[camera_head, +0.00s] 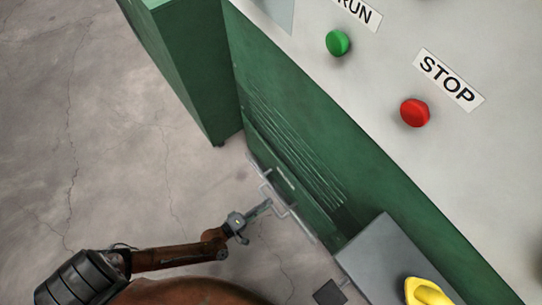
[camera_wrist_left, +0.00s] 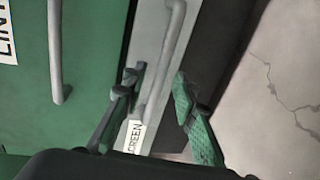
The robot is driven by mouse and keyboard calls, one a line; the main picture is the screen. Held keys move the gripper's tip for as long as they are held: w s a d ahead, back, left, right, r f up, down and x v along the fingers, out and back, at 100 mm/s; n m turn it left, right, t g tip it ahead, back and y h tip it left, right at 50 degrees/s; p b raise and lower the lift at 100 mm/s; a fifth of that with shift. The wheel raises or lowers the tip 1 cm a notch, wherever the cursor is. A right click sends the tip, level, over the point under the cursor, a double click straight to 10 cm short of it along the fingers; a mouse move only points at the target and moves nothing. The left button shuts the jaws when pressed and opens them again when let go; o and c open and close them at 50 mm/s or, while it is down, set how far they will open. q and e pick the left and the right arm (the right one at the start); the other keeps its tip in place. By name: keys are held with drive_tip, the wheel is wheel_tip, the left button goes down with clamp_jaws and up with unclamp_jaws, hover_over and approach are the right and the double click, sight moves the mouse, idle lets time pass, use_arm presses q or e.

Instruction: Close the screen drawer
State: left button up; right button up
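The screen drawer has a pale grey front (camera_wrist_left: 149,37), with a label ending in "REEN" (camera_wrist_left: 133,136) and a grey bar handle (camera_wrist_left: 166,60). In the head view, its thin pale front edge (camera_head: 305,231) appears to stand out from the green machine's side, low down; how far is hard to tell. My left gripper (camera_head: 268,205) is at the handle. In the left wrist view, its fingers (camera_wrist_left: 156,97) are spread, one on each side of the bar, with visible room between bar and right finger. My right gripper is not in view.
The green machine (camera_head: 290,75) has a pale top with a green button (camera_head: 338,43) and a red STOP button (camera_head: 414,112). A grey box (camera_head: 385,255) with a yellow object (camera_head: 425,292) stands right of the drawer. A green panel has another handle (camera_wrist_left: 56,60). Bare floor lies left.

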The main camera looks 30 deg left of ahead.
use_arm(q)
drive_tip(key=shift+x, duration=1.1)
clamp_jaws()
